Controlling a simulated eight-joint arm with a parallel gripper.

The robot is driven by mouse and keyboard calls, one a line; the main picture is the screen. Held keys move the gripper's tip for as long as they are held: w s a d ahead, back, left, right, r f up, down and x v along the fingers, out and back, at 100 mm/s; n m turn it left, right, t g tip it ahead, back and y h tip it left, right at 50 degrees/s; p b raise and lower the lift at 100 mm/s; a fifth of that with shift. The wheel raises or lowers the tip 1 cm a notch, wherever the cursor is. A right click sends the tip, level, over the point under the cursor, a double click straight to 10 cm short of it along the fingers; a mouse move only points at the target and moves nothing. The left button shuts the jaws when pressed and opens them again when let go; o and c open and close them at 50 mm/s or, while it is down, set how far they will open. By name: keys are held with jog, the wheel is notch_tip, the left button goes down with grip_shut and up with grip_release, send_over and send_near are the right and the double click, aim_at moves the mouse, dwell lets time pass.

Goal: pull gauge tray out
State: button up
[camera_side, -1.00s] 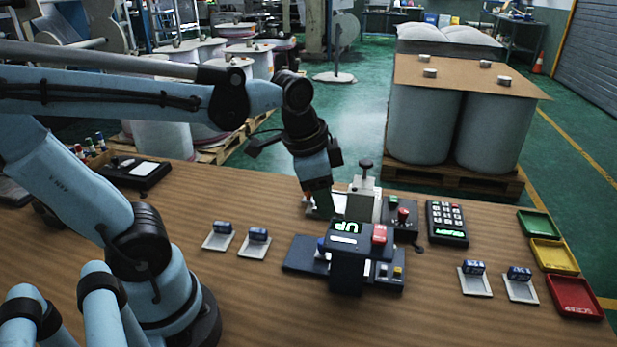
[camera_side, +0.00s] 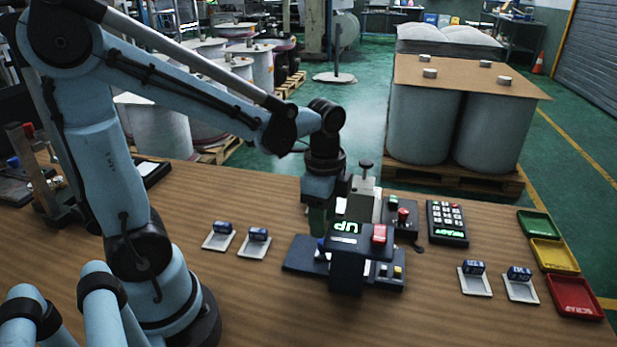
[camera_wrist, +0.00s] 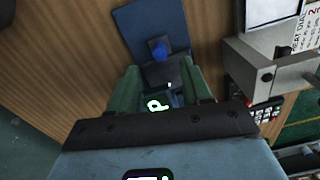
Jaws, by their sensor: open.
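The gauge (camera_side: 347,272) is a dark block with a lit green "UP" display and a red button, standing on the bench. A dark blue plate, apparently its tray (camera_side: 300,254), sticks out at its left side with a small blue knob (camera_side: 321,244). The wrist view shows the plate (camera_wrist: 140,20) and the knob (camera_wrist: 158,50) beyond my fingers. My gripper (camera_side: 318,222) points down close behind the gauge's left part. In the wrist view its green fingers (camera_wrist: 165,88) are open, apart, with part of the gauge seen between them. Contact cannot be told.
A metal stand with a black knob (camera_side: 366,180) rises close behind the gauge. A red-button box (camera_side: 403,215) and a keypad (camera_side: 447,222) stand to its right. Small blue items sit on pale plates either side. Green, yellow and red trays (camera_side: 553,254) line the right edge.

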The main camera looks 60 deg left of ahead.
jog(key=shift+f, duration=2.7)
jog(key=shift+c, duration=0.4)
grip_shut()
jog(key=shift+a, duration=0.1)
